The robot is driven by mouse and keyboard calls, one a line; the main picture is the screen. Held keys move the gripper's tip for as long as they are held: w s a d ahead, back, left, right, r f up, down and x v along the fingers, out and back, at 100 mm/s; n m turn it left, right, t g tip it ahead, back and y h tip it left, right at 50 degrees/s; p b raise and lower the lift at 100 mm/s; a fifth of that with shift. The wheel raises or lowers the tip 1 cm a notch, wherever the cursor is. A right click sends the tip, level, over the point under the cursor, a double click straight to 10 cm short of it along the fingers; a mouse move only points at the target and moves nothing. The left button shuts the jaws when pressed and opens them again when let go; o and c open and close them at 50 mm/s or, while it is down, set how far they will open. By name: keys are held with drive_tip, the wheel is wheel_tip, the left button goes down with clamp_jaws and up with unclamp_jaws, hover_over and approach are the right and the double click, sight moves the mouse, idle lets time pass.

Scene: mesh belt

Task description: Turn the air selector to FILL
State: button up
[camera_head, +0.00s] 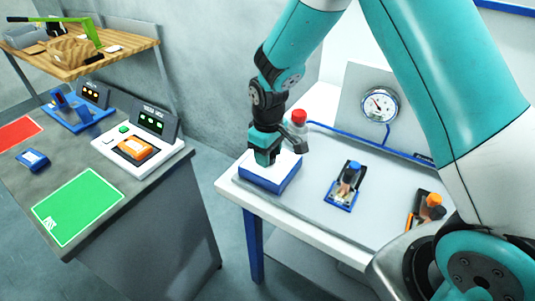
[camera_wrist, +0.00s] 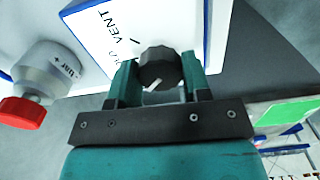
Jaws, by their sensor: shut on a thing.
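The air selector is a black knob (camera_wrist: 158,62) with a white pointer line, on a white box (camera_wrist: 185,25) with blue edges. In the wrist view the word VENT and a short tick mark are on its face; another word is partly hidden by a finger, and I cannot read FILL. The pointer line slants toward the lower left of that view. My gripper (camera_wrist: 159,82) has one teal finger on each side of the knob and is shut on it. In the head view my gripper (camera_head: 265,152) stands over the blue-sided box (camera_head: 283,180) at the bench's left end and hides the knob.
A red-capped grey fitting (camera_wrist: 48,75) is close beside the box. A gauge (camera_head: 380,104) stands behind. Fixtures with a blue knob (camera_head: 353,168) and an orange knob (camera_head: 433,200) are to the right. A separate grey table (camera_head: 75,170) is at left, beyond a gap.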

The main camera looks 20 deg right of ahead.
drive_tip(key=shift+s+n, duration=0.1)
drive_tip(key=shift+n, duration=0.3)
drive_tip(key=o, duration=0.9)
drive_tip(key=shift+o, duration=0.2)
drive_tip(key=shift+r, duration=0.2)
wheel_tip(320, 180, up, 17)
drive_tip(key=b, duration=0.2)
drive_tip(key=shift+b, duration=0.35)
